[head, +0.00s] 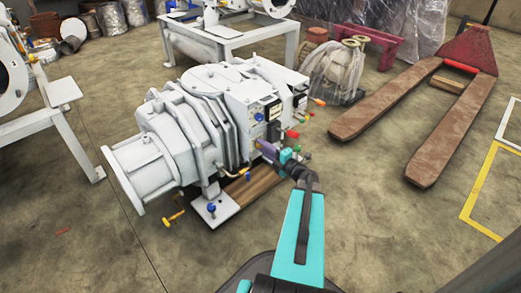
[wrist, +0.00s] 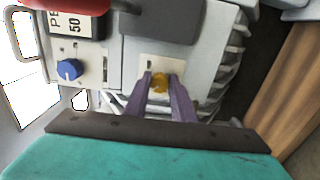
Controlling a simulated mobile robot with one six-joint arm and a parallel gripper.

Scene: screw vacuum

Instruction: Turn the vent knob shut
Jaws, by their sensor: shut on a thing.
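The screw vacuum pump (head: 205,120) is a big pale grey machine on the floor in the head view. My gripper (head: 262,146) reaches its near right side, beside the control panel. In the wrist view a small yellow knob (wrist: 160,84), which appears to be the vent knob, sits on a pale plate on the pump. My gripper (wrist: 159,88) has its two purple fingers on either side of this knob and is shut on it. The knob is hidden in the head view. Its angle is hard to read between the fingers.
A blue knob (wrist: 69,70) sits left of the yellow one, under a label reading 50. A red part (wrist: 65,5) is at the top left. Coloured handles (head: 292,134) stick out near my gripper. A pallet jack (head: 440,115) stands to the right, with open floor between.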

